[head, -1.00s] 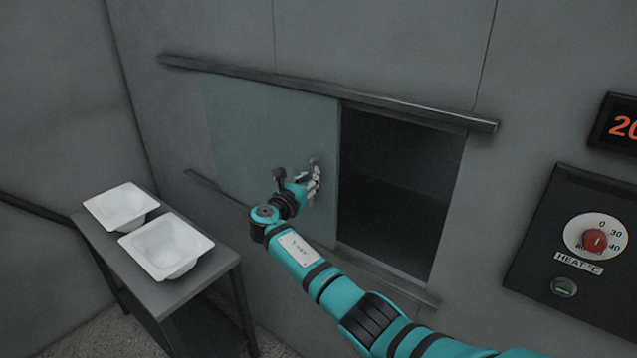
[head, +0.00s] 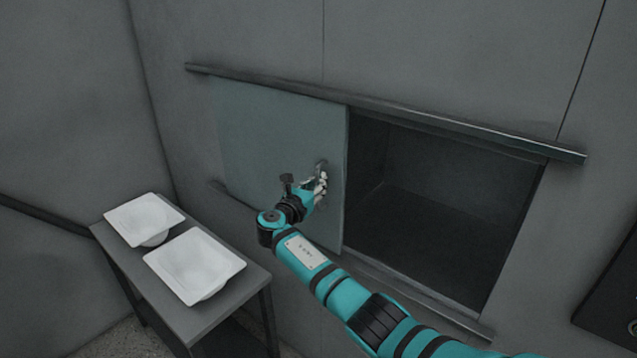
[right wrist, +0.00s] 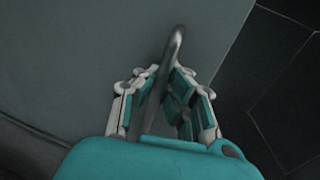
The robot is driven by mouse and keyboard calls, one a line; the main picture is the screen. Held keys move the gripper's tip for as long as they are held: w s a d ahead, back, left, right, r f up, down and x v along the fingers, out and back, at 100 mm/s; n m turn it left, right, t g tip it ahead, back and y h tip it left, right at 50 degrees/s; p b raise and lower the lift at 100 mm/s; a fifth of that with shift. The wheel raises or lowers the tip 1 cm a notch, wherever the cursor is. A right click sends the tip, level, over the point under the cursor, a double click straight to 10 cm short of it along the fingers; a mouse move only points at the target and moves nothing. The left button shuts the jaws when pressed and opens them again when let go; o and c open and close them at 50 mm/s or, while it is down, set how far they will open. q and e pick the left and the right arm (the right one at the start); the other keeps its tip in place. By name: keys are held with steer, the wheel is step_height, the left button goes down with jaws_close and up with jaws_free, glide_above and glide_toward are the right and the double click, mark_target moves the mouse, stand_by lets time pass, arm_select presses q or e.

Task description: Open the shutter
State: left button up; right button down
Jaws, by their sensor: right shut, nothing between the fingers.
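The grey-green shutter (head: 270,150) hangs on a rail and stands to the left, with the dark opening (head: 440,200) uncovered to its right. Its bent metal handle (head: 321,165) is near the right edge and also shows in the right wrist view (right wrist: 176,45). My right gripper (head: 322,187) is at the handle, shut with nothing gripped. In the right wrist view the handle bar runs down among the fingers (right wrist: 165,95); I cannot tell whether they touch it. My left gripper is not in view.
The upper rail (head: 390,110) runs along the wall above the opening. A grey table (head: 215,315) at the lower left holds two white tub shells (head: 195,265) (head: 143,215). A dark panel (head: 612,290) is at the right edge.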

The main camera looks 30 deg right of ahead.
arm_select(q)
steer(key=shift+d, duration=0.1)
arm_select(e)
steer(key=c, duration=2)
jaws_free()
steer(key=shift+a+f, duration=0.25)
steer(key=shift+f, duration=0.05)
steer(key=shift+c, duration=0.2)
steer(key=shift+o, duration=1)
steer(key=o, duration=0.5)
steer(key=shift+a+r, duration=0.2)
steer(key=shift+r, duration=0.05)
steer(key=shift+c, duration=0.2)
steer(key=shift+d, duration=0.25)
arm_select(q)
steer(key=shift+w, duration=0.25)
arm_select(e)
steer(key=v, duration=1.2)
